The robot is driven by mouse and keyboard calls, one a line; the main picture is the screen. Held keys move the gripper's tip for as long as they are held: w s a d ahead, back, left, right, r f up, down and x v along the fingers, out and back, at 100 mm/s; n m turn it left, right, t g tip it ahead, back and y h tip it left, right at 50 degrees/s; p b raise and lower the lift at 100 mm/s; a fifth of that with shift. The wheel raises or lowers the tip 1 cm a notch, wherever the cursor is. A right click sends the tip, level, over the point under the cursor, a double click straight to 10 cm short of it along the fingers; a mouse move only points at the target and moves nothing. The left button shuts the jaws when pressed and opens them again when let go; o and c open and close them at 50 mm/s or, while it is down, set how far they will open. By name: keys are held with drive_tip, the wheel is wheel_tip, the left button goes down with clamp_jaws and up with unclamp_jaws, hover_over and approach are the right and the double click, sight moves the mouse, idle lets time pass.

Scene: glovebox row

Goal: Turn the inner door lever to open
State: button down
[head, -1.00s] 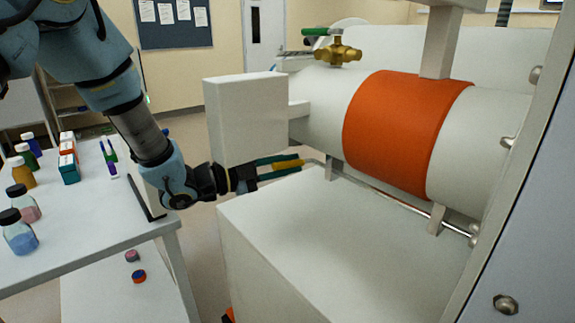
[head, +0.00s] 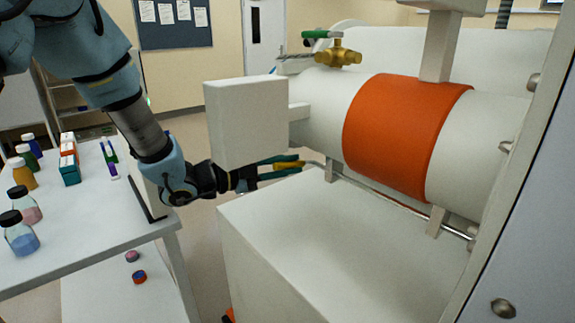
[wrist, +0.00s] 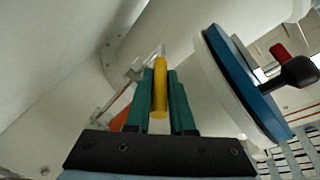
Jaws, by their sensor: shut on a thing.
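The inner door lever shows as a yellow handle (head: 289,165) in the head view, at the left end of a thin metal rod running under the white chamber. It also shows in the wrist view (wrist: 160,88), upright between my fingers. My gripper (head: 294,164) has teal fingers, shut on the yellow handle from both sides. In the wrist view my gripper (wrist: 160,90) has one finger on each side of the handle. The inner door itself cannot be made out.
A white block (head: 246,122) stands just above and left of my gripper. The white chamber (head: 322,105) with an orange band (head: 400,135) lies to the right. A white box (head: 340,240) is below. A table (head: 90,235) with bottles is left. A blue disc (wrist: 245,80) shows in the wrist view.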

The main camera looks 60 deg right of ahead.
drive_tip(key=shift+s+d+r+t+y+p, duration=0.1)
drive_tip(key=shift+r+t+y+p, duration=0.05)
drive_tip(key=shift+r+y+p, duration=0.35)
drive_tip(key=shift+s+r+t+y+p, duration=0.15)
drive_tip(key=shift+r+y+p, duration=0.2)
drive_tip(key=shift+p, duration=0.2)
drive_tip(key=shift+d+n+t+y+p, duration=0.15)
drive_tip(key=shift+n+t+y+p, duration=0.2)
drive_tip(key=shift+p, duration=0.2)
drive_tip(key=c, duration=0.8)
unclamp_jaws()
drive_tip(key=shift+w, duration=0.1)
drive_tip(key=shift+f, duration=0.15)
drive_tip(key=b, duration=0.1)
drive_tip(key=f+g+h+b, duration=0.1)
drive_tip(key=b, duration=0.1)
drive_tip(key=f+h+b, duration=0.1)
drive_tip(key=shift+w+a+f+b, duration=0.1)
drive_tip(key=shift+a+f+b, duration=0.15)
drive_tip(key=shift+b, duration=0.05)
drive_tip(key=shift+g+h, duration=0.25)
drive_tip(key=shift+h, duration=0.05)
drive_tip(key=b+v, duration=0.1)
drive_tip(key=v, duration=0.2)
drive_tip(key=b+v, duration=0.1)
drive_tip(key=v, duration=0.3)
drive_tip(key=b+v, duration=0.1)
drive_tip(key=v, duration=0.3)
drive_tip(key=shift+r, duration=0.4)
